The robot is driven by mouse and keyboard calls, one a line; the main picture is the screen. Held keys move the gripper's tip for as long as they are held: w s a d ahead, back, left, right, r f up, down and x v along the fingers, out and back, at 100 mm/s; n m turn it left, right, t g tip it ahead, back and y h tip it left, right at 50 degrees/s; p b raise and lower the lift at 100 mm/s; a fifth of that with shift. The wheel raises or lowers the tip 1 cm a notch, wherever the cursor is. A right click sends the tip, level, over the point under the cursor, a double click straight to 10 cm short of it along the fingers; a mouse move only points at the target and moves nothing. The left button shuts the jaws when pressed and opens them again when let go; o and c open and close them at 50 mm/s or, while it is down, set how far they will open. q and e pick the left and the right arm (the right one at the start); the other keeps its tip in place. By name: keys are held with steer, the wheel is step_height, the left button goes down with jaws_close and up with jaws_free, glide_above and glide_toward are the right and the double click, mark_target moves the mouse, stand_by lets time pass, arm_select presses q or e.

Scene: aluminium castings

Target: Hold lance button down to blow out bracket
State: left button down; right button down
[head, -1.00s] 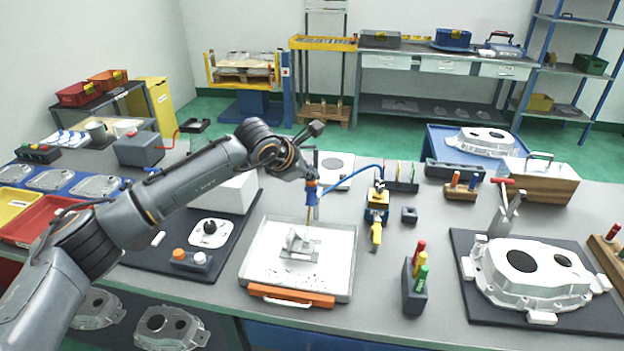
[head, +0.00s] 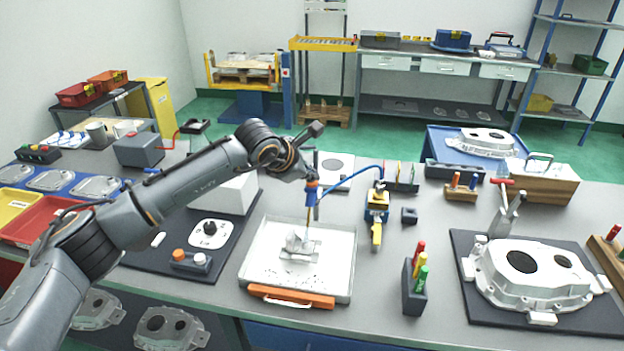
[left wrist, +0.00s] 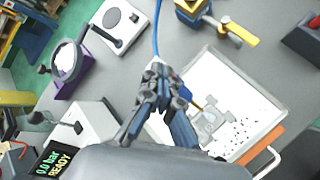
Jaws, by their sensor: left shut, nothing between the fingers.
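The bracket (head: 299,244), a small pale grey casting, lies in a white tray (head: 342,268) with dark specks around it; it also shows in the left wrist view (left wrist: 208,121). My right gripper is out of view.
A box display (left wrist: 62,150) reads 0.0 bar READY. A holder with coloured pens (head: 415,284) and a large casting (head: 530,270) are farther right. Bare bench lies between them.

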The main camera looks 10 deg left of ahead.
mark_target(311, 183)
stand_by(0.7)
arm_select(q)
steer(key=shift+r, duration=0.95)
steer(key=shift+w+p, duration=0.1)
steer(key=shift+p, duration=0.2)
steer(key=shift+r+p, duration=0.85)
steer(key=shift+r, duration=1.75)
steer(key=shift+f, duration=0.1)
